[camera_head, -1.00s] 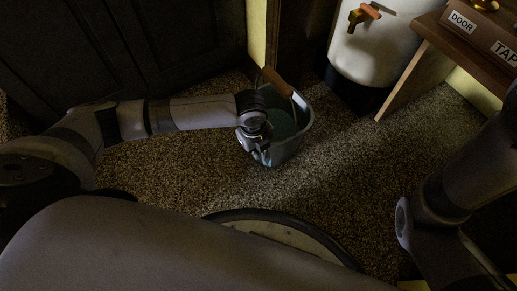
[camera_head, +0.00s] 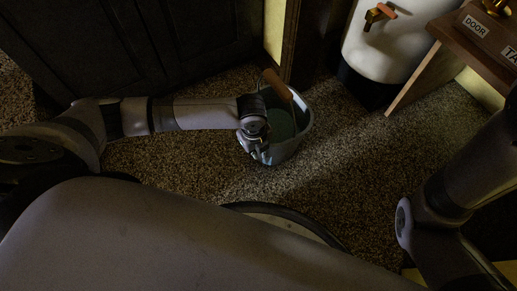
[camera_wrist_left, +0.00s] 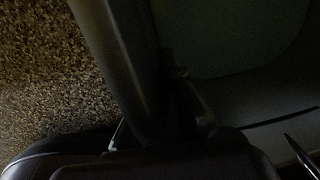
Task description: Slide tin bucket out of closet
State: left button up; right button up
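The tin bucket (camera_head: 288,148) is grey-blue and stands upright on the carpet, with a brown wooden grip on its handle (camera_head: 278,85). My left gripper (camera_head: 258,150) is at the bucket's near left rim. In the left wrist view the bucket's wall (camera_wrist_left: 118,50) runs down between the fingers (camera_wrist_left: 165,128), and the gripper looks shut on it. That view is dark and the fingertips are partly hidden. My right arm shows at the right, but its gripper is out of view.
A dark panelled door or cabinet (camera_head: 130,45) is at the back left, beside a door frame (camera_head: 290,40). A white tank with a tap (camera_head: 395,45) stands behind the bucket to the right. A wooden table (camera_head: 470,45) is at the right. Carpet (camera_head: 330,185) in front is clear.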

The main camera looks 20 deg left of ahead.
pick_arm(q)
jog(key=o, duration=0.4)
jog(key=shift+d, duration=0.1)
jog(key=shift+r, duration=0.15)
notch_tip(320, 180, up, 12)
jog(key=shift+s+a, duration=0.35)
jog(key=shift+s, duration=0.05)
dwell(0.3)
